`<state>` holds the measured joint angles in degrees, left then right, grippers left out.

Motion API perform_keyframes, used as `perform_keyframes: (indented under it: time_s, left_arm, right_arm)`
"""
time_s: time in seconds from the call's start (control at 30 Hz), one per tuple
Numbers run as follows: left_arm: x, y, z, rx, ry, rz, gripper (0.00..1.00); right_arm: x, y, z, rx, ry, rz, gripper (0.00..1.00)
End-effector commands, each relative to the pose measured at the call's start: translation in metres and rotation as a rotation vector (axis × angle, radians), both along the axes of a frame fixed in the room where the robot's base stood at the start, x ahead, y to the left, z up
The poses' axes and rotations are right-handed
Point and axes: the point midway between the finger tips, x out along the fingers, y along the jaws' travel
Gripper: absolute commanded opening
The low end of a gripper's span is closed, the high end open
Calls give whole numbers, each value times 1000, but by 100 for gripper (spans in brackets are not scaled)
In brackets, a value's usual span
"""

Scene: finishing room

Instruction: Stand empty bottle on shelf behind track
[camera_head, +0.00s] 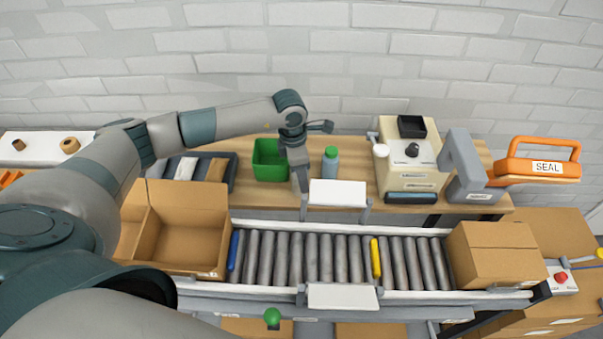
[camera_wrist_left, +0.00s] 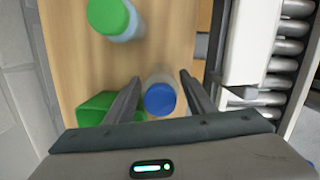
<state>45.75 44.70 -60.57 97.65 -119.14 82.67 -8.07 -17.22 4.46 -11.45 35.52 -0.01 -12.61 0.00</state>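My left gripper (camera_head: 303,184) reaches down over the wooden shelf (camera_head: 460,152) behind the roller track (camera_head: 312,258). In the left wrist view its fingers (camera_wrist_left: 160,80) stand on both sides of a pale bottle with a blue cap (camera_wrist_left: 160,98). Gaps show between the fingers and the bottle, so the gripper looks open. This bottle seems upright on the shelf (camera_wrist_left: 70,75); it is hidden in the head view. A green-capped bottle (camera_head: 330,163) stands upright on the shelf to the right, also in the left wrist view (camera_wrist_left: 110,18). My right gripper is not in view.
A green bin (camera_head: 265,170) stands close left of the gripper. A white panel (camera_head: 338,193) is at the track's rear edge. An open carton (camera_head: 190,245) and a closed carton (camera_head: 500,255) sit on the track. A beige machine (camera_head: 405,172) stands at the right.

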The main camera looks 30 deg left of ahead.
Motion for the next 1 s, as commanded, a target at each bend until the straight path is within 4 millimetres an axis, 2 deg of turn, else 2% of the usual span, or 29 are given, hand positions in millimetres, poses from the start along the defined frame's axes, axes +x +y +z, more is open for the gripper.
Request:
perform_keyframes:
  time_s: [0.47,0.57,0.77,1.0]
  left_arm:
    - [0,0,4,0,0,0,58]
    - [0,1,8,0,-2,-1,58]
    - [-1,4,35,-1,-4,-1,58]
    - [-4,8,78,1,-6,-1,58]
  right_arm:
    - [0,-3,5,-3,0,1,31]
    - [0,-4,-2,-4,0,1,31]
    - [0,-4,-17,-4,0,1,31]
    - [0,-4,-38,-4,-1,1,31]
